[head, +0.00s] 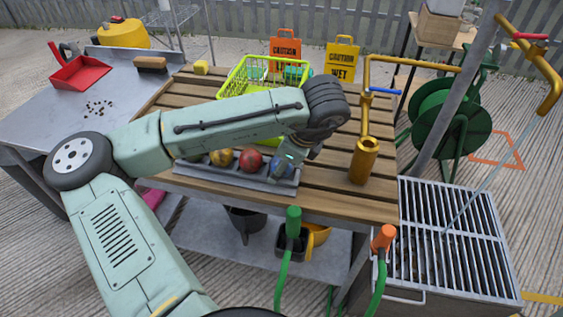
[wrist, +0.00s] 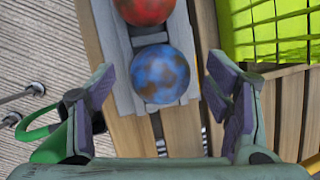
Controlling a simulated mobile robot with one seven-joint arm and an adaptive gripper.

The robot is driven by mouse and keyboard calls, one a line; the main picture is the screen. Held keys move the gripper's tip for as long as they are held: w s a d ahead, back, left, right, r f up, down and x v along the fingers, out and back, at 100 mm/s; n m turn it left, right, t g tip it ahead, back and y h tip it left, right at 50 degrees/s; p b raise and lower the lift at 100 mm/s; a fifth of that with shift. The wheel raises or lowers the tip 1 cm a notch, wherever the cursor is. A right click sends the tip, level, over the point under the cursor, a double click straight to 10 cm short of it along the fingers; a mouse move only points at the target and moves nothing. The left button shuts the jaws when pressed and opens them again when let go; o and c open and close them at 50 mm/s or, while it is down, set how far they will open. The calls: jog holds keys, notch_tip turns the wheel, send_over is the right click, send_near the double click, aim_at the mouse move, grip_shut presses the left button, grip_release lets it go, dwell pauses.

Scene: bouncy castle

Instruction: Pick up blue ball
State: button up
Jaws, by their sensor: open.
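The blue ball (wrist: 160,74) has brown patches and rests at the end of a grey tray (wrist: 122,75) in the wrist view. In the head view the blue ball (head: 281,167) is partly hidden by my gripper. My gripper (wrist: 161,85) is open, with its two fingers to the left and right of the ball and clear gaps on both sides. It also shows in the head view (head: 289,160), above the tray's right end. The red ball (wrist: 144,8) sits beside the blue ball; it also shows in the head view (head: 251,160).
A yellow ball (head: 222,158) sits left of the red one. A lime-green basket (head: 236,82) stands behind the tray. A brass cylinder (head: 364,160) stands to the right on the slatted table (head: 330,202). Metal grating (head: 455,235) lies beyond the table's right edge.

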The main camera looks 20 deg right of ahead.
jog(key=shift+w+f, duration=0.15)
jog(key=shift+f, duration=0.25)
jog(key=shift+c, duration=0.2)
jog(key=c, duration=1)
